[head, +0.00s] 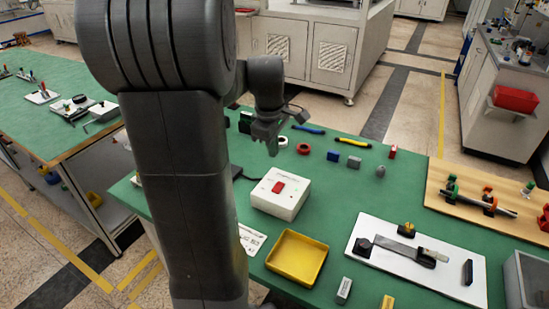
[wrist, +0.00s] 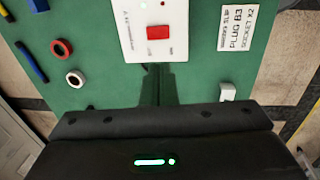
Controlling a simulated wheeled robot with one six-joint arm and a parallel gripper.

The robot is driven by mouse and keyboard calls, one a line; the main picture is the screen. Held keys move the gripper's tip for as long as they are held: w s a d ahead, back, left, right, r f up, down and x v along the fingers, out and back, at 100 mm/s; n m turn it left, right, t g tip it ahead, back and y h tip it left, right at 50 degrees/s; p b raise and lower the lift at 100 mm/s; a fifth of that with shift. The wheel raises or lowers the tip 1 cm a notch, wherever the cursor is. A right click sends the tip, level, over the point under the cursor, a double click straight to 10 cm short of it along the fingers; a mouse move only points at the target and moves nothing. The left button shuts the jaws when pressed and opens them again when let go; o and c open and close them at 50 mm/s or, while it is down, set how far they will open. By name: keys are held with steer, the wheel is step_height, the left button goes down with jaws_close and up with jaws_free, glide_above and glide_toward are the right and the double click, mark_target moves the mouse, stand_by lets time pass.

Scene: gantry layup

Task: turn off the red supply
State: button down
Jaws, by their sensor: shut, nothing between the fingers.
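The supply is a white box (head: 292,204) with a red rocker switch (head: 278,187) on top. It stands on the green table near its middle. In the wrist view the white box (wrist: 130,40) is at the top, partly cut off, with the red switch (wrist: 158,32) facing me. A small red dot shows above the switch at the frame edge. My gripper (head: 270,150) is shut and empty, above the table behind the box in the head view. In the wrist view the closed fingers (wrist: 160,72) point toward the box's near edge, apart from the switch. I cannot tell which way the switch is set.
A yellow tray (head: 297,258) lies in front of the box. A white board with a tool (head: 420,253) is to the right. Red and white rings (head: 304,149), small blocks and blue and yellow tools (head: 353,142) lie at the back. A label card (wrist: 237,28) lies beside the box.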

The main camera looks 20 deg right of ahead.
mark_target(281, 184)
steer(key=shift+r, duration=0.3)
steer(key=shift+f, duration=0.1)
steer(key=b, duration=0.5)
steer(key=d+b, duration=0.1)
steer(key=b, duration=0.4)
steer(key=shift+w+d, duration=0.25)
steer(key=shift+d, duration=0.05)
steer(key=shift+r, duration=0.2)
steer(key=shift+f, duration=0.1)
steer(key=f, duration=0.4)
steer(key=d+f+b, duration=0.1)
steer(key=f, duration=0.4)
steer(key=w+f+b, duration=0.1)
steer(key=f, duration=0.3)
steer(key=shift+d+f, duration=0.15)
steer(key=shift+f, duration=0.25)
